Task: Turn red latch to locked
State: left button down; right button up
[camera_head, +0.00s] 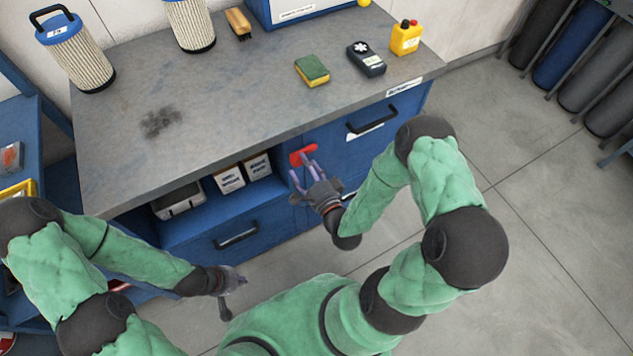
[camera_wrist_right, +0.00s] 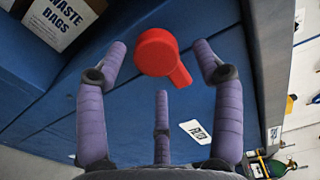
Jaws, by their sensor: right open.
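The red latch (camera_head: 303,155) is on the blue front of the workbench, just under the top's front edge. In the right wrist view the red latch (camera_wrist_right: 157,53) shows a round knob with a short handle pointing to the lower right. My right gripper (camera_head: 304,172) is in front of it, fingers towards the blue panel. In the wrist view the right gripper (camera_wrist_right: 160,75) is open, its purple fingers spread around the latch with visible gaps. My left gripper (camera_head: 234,294) hangs low, away from the bench front, with fingers apart and nothing visible in it.
The grey workbench top (camera_head: 200,120) carries filters, a sponge (camera_head: 312,70), a black meter (camera_head: 366,58) and a yellow can (camera_head: 406,37). Boxes (camera_head: 230,178) stand on the open shelf left of the latch. Drawer handles (camera_head: 372,118) stick out.

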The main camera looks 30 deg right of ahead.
jog(key=s, duration=1)
jog(key=shift+d, duration=0.2)
dwell(0.3)
jog(key=w+a+f+n+g+y, duration=0.1)
jog(key=a+f+n+g, duration=0.1)
jog(key=f+n+g, duration=0.3)
jog(key=w+a+f+n+g+y, duration=0.2)
jog(key=f+n+g, duration=0.1)
jog(key=f, duration=0.3)
jog(key=s+a+f+n+g+p, duration=0.1)
jog(key=s+a+f+n+g, duration=0.5)
jog(key=s+g, duration=0.3)
jog(key=shift+a+f+n+g+p, duration=0.3)
jog(key=shift+a+n+p, duration=0.1)
jog(key=shift+a+n, duration=0.25)
